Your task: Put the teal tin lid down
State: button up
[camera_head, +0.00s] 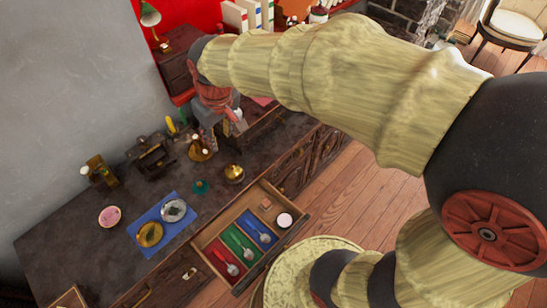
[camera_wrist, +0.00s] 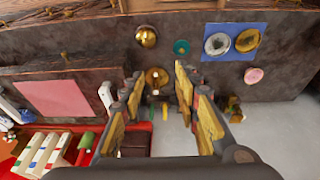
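A small round teal piece (camera_head: 200,187) lies on the dark desk top, and it also shows in the wrist view (camera_wrist: 181,47). It looks like the teal tin lid, but it is too small to be sure. My gripper (camera_wrist: 158,84) is open, its two fingers well apart, with nothing seen held between them. It is above the desk, away from the teal piece. In the head view my gripper (camera_head: 228,118) is partly hidden by my arm.
A brass ball-like pot (camera_head: 234,173) stands beside the teal piece. A brass piece (camera_head: 199,149) stands behind it. A blue mat (camera_head: 156,222) bears two round metal pieces. An open drawer (camera_head: 209,239) holds spoons in coloured compartments. A pink dish (camera_head: 109,216) lies at left.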

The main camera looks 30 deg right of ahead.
jog(key=s+d+r+m+t, duration=0.1)
jog(key=s+d+r, duration=0.1)
jog(key=s, duration=0.6)
jog(key=s+d+r+m+t, duration=0.1)
jog(key=s+d+r+m, duration=0.1)
jog(key=s, duration=0.7)
jog(key=shift+d+r+t, duration=0.4)
jog(key=shift+d+r, duration=0.4)
jog(key=shift+d, duration=0.4)
